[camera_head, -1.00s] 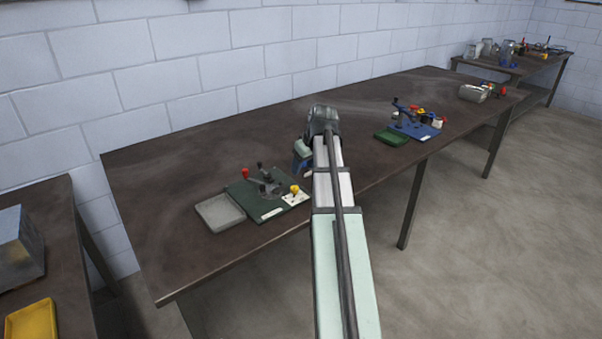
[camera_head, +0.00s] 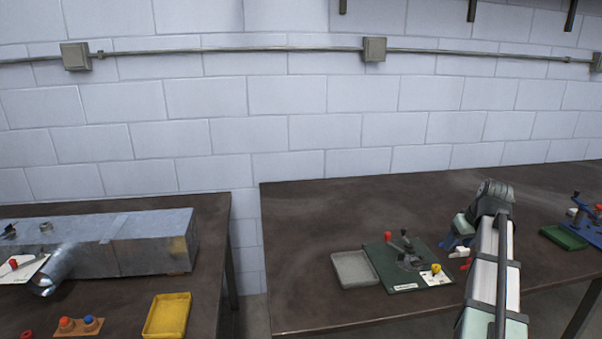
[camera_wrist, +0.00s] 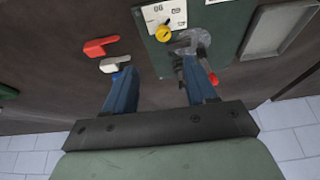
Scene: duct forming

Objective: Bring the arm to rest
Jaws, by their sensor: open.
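My arm reaches over the middle table (camera_head: 300,215) from the lower right in the head view. My gripper (camera_head: 458,240) is at its end, right of a green board (camera_head: 380,262). In the wrist view my gripper (camera_wrist: 155,78) shows two blue fingers spread apart with nothing between them. The green board (camera_wrist: 220,50) lies beyond the fingertips, with a metal clamp (camera_wrist: 190,42) and a yellow knob (camera_wrist: 163,33) on it. A red piece (camera_wrist: 100,46) and a white piece (camera_wrist: 115,64) lie near the left finger.
A grey tray (camera_head: 355,269) adjoins the board's left side. A blue fixture (camera_head: 588,222) and green tray (camera_head: 562,237) stand at the right. The left table holds a metal duct (camera_head: 150,243) and yellow tray (camera_head: 168,315). A gap separates the tables; the wall is behind.

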